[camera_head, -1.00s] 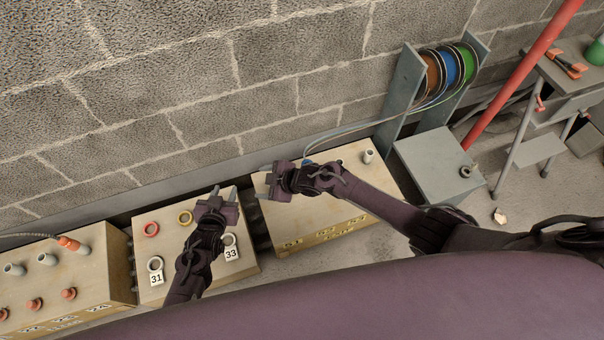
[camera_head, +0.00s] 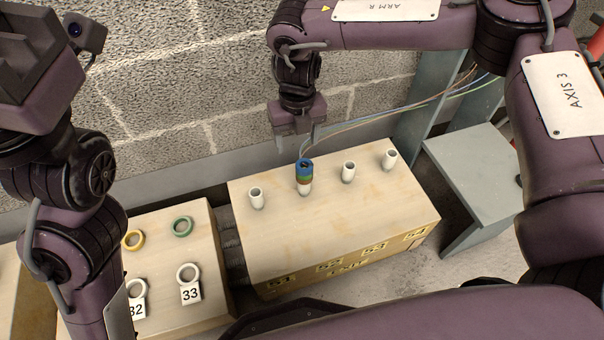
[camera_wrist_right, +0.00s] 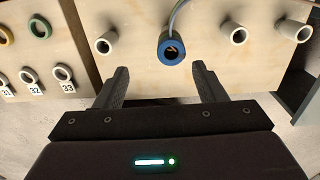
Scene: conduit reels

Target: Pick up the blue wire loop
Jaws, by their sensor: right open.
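The blue wire loop (camera_head: 304,166) is a thick blue ring at the top of a pale stub on the long beige box, above a green band. In the right wrist view the blue loop (camera_wrist_right: 171,48) shows face-on, with a cable leading up from it. My right gripper (camera_head: 298,142) is open and empty above and just behind it, fingers pointing down. In the right wrist view the loop lies between and just beyond the fingertips (camera_wrist_right: 160,70), untouched as far as I see. My left arm is raised at the left; its fingers are not clear.
Bare pale stubs (camera_head: 256,198) (camera_head: 348,172) stand on either side of the loop. A lower box at left carries a yellow ring (camera_head: 133,240), a green ring (camera_head: 182,227) and numbered tags (camera_head: 190,293). Wires run right toward a grey stand (camera_head: 470,175); a block wall is behind.

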